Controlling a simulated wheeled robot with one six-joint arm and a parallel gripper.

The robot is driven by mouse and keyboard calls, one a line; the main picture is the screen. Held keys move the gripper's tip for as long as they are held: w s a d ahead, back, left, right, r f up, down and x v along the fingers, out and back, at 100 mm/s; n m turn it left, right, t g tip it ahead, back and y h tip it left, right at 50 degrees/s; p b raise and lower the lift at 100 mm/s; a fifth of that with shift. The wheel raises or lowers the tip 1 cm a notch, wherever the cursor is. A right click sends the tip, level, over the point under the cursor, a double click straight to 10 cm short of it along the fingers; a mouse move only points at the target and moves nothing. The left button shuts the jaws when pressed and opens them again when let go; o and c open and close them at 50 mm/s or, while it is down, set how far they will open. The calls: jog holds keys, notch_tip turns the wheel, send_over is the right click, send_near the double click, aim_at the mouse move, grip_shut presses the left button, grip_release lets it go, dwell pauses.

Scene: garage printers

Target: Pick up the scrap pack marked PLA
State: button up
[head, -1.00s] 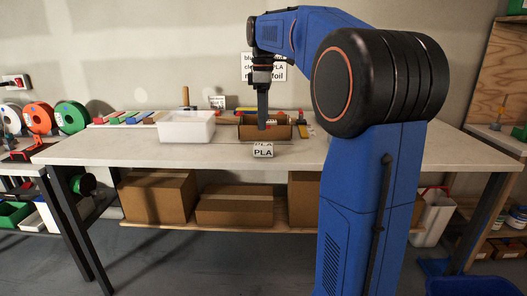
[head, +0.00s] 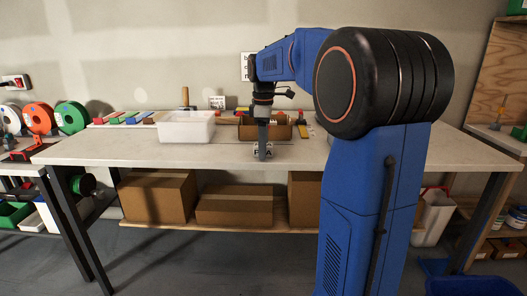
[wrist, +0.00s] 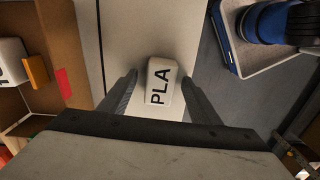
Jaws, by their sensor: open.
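The scrap pack marked PLA (wrist: 161,84) is a small white block with black letters. In the wrist view it lies on the table between the two fingers of my gripper (wrist: 161,98), which are apart on either side of it. I cannot tell whether they touch it. In the head view my gripper (head: 263,156) points down at the front of the table, and its fingers hide most of the pack (head: 254,154).
A brown cardboard box (head: 247,134) with items in it stands just behind my gripper. A white bin (head: 186,131) stands left of it. The white table (head: 110,151) is clear at its left front. A sign hangs on the wall, partly hidden by my arm.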

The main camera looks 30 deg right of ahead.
jog(key=c, duration=1.1)
jog(key=shift+r, duration=0.15)
